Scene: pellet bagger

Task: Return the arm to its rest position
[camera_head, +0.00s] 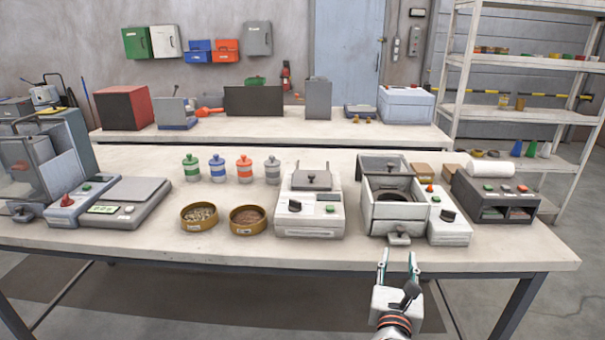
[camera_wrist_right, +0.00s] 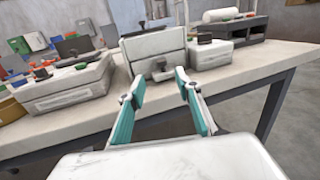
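My right gripper (camera_head: 398,262) is at the front edge of the bench, in front of the pellet bagger (camera_head: 395,208). Its two fingers point toward the machine and stand apart with nothing between them. In the right wrist view the gripper (camera_wrist_right: 158,88) also shows open and empty, its teal finger pads facing each other. The bagger's grey front (camera_wrist_right: 155,47) with its small latch stands just beyond the fingertips; I cannot tell the exact gap. My left gripper is not in either view.
A shelf rack (camera_head: 455,75) stands at right. Floor in front is free.

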